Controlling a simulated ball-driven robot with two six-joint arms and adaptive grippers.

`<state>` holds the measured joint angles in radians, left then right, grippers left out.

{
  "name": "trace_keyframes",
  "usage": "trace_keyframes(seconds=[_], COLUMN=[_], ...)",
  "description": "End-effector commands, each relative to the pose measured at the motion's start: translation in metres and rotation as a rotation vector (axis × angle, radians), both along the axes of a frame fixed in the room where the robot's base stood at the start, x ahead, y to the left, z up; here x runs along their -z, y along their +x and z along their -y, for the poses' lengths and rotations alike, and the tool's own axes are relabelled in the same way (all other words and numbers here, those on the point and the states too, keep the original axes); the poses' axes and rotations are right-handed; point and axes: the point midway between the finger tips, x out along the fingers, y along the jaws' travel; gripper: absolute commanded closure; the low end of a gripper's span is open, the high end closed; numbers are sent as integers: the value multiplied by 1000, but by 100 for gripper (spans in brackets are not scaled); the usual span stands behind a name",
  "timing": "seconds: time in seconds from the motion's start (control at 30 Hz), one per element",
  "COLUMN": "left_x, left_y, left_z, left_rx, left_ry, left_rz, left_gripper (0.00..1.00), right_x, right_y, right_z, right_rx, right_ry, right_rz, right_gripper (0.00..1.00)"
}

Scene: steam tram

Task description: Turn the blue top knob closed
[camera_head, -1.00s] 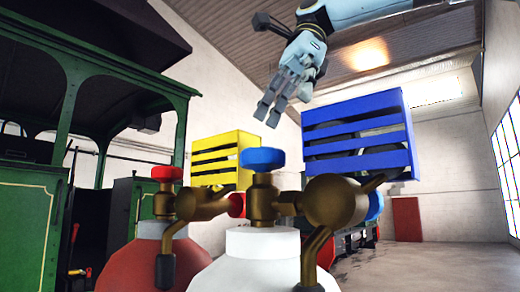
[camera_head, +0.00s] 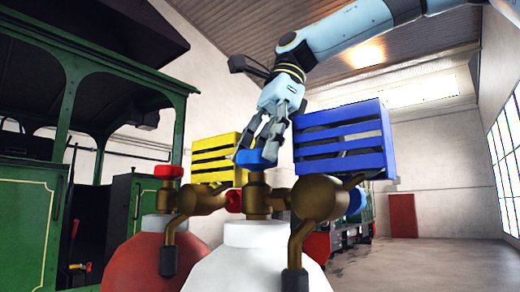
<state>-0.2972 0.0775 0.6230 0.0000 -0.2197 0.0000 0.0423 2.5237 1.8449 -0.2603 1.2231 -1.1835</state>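The blue top knob (camera_head: 250,160) sits on the brass valve (camera_head: 257,196) of the white gas cylinder (camera_head: 258,262) in the middle of the head view. My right gripper (camera_head: 261,150) comes down from the upper right, its fingers at the knob. One finger is by the knob's left side and the other overlaps its right side. A gap shows between the fingers, but I cannot tell whether they press on the knob. The fingers hide part of the knob. My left gripper is not in view.
A red cylinder (camera_head: 147,262) with a red top knob (camera_head: 168,171) stands close on the left. A brass regulator (camera_head: 318,198) juts right from the white one. Behind are a yellow crate (camera_head: 212,158), a blue crate (camera_head: 345,140) and a green steam tram (camera_head: 30,215).

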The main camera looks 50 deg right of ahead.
Motion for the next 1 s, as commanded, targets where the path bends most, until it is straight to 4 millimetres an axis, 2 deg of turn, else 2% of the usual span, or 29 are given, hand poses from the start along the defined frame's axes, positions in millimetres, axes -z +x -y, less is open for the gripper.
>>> trace_keyframes(seconds=[0.03, 0.27, 0.63, 1.0], left_x=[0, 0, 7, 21], left_y=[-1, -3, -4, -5], left_z=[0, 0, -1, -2], left_rx=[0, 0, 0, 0], left_ry=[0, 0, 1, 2], left_rz=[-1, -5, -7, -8], left_gripper=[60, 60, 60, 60], right_x=[0, 0, 0, 0], right_y=[0, 0, 0, -1], right_z=[0, 0, 0, -1], right_rx=[0, 0, 72, 353], right_ry=[0, 0, 0, -2], right_rz=[0, 0, 3, 5], right_gripper=[44, 73, 73, 73])
